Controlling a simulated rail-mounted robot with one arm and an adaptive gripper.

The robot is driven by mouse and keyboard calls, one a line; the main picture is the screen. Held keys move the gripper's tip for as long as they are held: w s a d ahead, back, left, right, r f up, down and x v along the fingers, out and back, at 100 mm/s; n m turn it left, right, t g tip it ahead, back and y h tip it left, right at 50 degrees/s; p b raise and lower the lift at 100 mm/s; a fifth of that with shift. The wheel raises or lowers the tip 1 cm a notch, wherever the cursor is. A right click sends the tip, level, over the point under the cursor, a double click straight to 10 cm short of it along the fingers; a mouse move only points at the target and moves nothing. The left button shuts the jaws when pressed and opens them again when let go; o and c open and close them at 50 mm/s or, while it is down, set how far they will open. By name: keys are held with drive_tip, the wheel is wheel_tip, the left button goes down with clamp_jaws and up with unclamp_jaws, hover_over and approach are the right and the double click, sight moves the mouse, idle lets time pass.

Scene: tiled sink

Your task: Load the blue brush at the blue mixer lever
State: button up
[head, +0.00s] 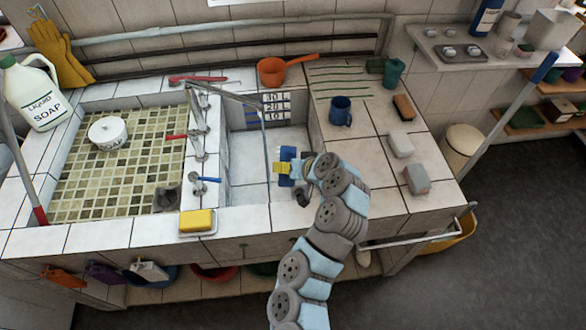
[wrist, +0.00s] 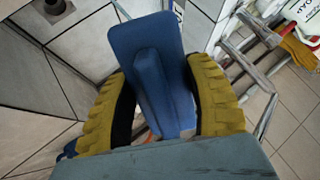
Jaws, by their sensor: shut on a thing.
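My gripper (head: 283,168) is over the right basin, at the end of my arm. Its yellow fingers (wrist: 163,110) are shut on the blue brush (wrist: 150,62), one on each side of it. The brush is a flat blue block with a raised ridge. In the head view its blue body (head: 287,153) shows beside the yellow fingertip; the rest is partly hidden by the gripper. The blue mixer lever (head: 207,179) is on the tiled divider between the basins, left of my gripper and apart from the brush. A red lever (head: 176,137) is farther back.
The metal mixer (head: 197,135) and its long spout (head: 235,97) stand between my gripper and the left basin. A yellow sponge (head: 197,220) lies on the front ledge. A blue mug (head: 340,111) and grey blocks (head: 400,144) are on the right counter.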

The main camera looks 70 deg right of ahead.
sight(278, 160)
drive_tip(key=shift+w+d+f+p, duration=0.2)
drive_tip(key=shift+w+d+p, duration=0.15)
drive_tip(key=shift+w, duration=0.5)
drive_tip(key=shift+w+d+f+p, duration=0.2)
drive_tip(key=shift+w+d, duration=0.1)
drive_tip(key=shift+w, duration=0.5)
drive_tip(key=shift+w+d+f+p, duration=0.15)
drive_tip(key=shift+w+d+p, duration=0.2)
drive_tip(key=shift+w, duration=0.5)
drive_tip(key=w+b, duration=0.1)
drive_tip(key=w+d+b, duration=0.1)
drive_tip(key=w+f+b, duration=0.1)
drive_tip(key=shift+w+d, duration=0.25)
drive_tip(key=shift+r, duration=0.1)
